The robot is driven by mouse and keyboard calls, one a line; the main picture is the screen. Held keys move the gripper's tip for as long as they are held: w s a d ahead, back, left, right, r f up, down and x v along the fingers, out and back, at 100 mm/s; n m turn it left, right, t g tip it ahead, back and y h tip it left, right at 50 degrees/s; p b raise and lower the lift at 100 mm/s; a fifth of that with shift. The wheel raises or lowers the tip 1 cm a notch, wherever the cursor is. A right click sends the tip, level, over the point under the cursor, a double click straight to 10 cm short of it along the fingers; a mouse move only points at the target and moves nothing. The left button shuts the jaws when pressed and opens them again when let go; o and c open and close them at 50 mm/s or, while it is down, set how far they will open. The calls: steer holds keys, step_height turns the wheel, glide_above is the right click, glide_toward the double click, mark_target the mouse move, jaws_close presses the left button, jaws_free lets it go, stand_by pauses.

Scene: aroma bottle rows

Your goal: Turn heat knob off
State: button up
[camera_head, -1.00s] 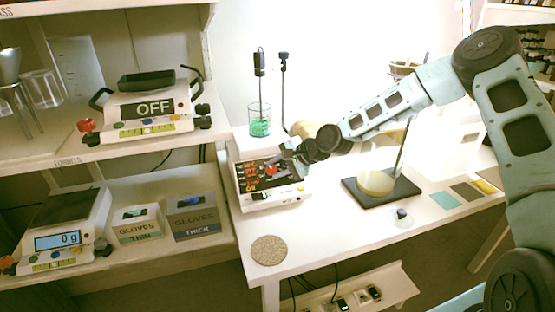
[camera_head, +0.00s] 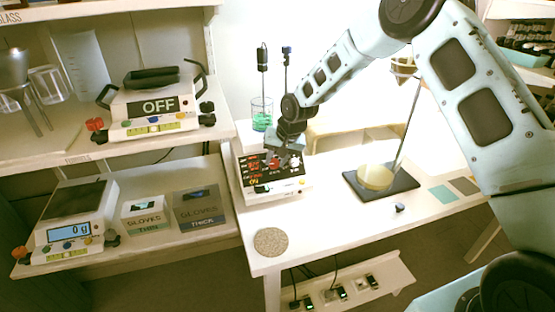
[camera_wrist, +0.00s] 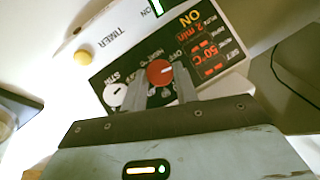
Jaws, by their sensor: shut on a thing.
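The hotplate device (camera_head: 262,196) stands at the left end of the white table, with a black front panel. In the wrist view, the panel (camera_wrist: 232,42) shows orange readouts with 50°C, 2 min and ON. The red knob (camera_wrist: 159,70) is beside the HEAT and OFF lettering. My gripper (camera_wrist: 162,84) is shut on this red knob, one finger on each side of it. In the head view, my gripper (camera_head: 276,158) reaches down to the panel from above and partly hides the knob. A white knob (camera_wrist: 114,95) sits beside it near the STIR label.
A beaker of green liquid (camera_head: 261,120) stands behind the device. A dark stand base (camera_head: 352,184) holds a yellowish dish to the right. A round speckled pad (camera_head: 270,241) lies at the table's front. Shelves with scales and glove boxes (camera_head: 202,212) are at left.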

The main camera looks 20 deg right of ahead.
steer(key=shift+a+n+h+b, duration=0.25)
steer(key=shift+n+h+b, duration=0.1)
steer(key=shift+n+h, duration=0.95)
steer(key=shift+n, duration=0.3)
steer(key=o, duration=1)
steer(key=shift+c, duration=0.2)
steer(key=b+v, duration=0.1)
steer(key=v, duration=1.6)
steer(key=shift+w+d+r, duration=0.2)
steer(key=shift+r, duration=0.05)
